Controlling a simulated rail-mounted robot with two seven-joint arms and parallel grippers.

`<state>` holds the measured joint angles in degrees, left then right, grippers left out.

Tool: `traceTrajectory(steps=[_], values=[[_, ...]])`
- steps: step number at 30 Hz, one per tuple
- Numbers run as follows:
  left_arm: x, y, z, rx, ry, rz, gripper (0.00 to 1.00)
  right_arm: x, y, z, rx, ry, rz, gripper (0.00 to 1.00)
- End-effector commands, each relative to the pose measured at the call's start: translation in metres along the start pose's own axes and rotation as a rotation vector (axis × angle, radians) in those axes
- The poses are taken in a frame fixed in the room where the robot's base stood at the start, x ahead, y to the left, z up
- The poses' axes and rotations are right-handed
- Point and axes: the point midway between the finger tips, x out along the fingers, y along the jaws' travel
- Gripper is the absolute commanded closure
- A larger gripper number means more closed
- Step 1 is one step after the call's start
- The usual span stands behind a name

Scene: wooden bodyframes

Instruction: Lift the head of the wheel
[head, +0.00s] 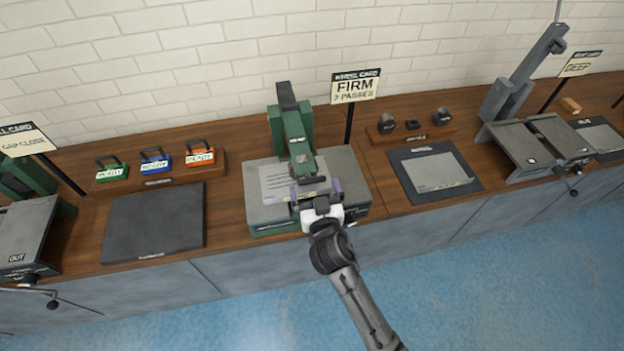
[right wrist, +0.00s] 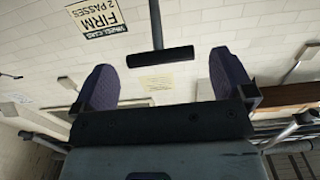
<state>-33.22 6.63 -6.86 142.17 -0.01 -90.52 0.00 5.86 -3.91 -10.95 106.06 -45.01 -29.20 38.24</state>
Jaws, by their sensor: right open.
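The wheel machine is green, and its head (head: 297,140) is an arm that slopes down over a grey bed (head: 350,180) with a pale sheet (head: 283,184) on it. My right gripper (head: 316,190) is over the front of the bed, just in front of the head's lower end. In the right wrist view the purple fingers of my right gripper (right wrist: 160,82) are open and apart. A dark crossbar on a stem (right wrist: 160,57) shows between and beyond them; whether they touch it I cannot tell. My left gripper is not in view.
A wheel card (head: 355,87) reading FIRM, 2 PASSES stands behind the machine. To the right are a dark board (head: 433,172) and a grey press (head: 535,145).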

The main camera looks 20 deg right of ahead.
Motion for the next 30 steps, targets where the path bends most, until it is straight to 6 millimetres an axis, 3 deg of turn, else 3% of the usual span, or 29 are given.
traceTrajectory(steps=[9, 21, 30], values=[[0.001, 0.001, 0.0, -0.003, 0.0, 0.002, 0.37, 0.029, 0.0, 0.0, -0.001, 0.0, 0.0, 0.0], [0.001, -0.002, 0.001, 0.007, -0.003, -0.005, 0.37, 0.033, 0.0, 0.0, 0.0, 0.0, 0.0, 0.0], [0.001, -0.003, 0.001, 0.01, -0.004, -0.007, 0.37, 0.033, 0.0, 0.0, 0.0, 0.0, 0.0, 0.29]])
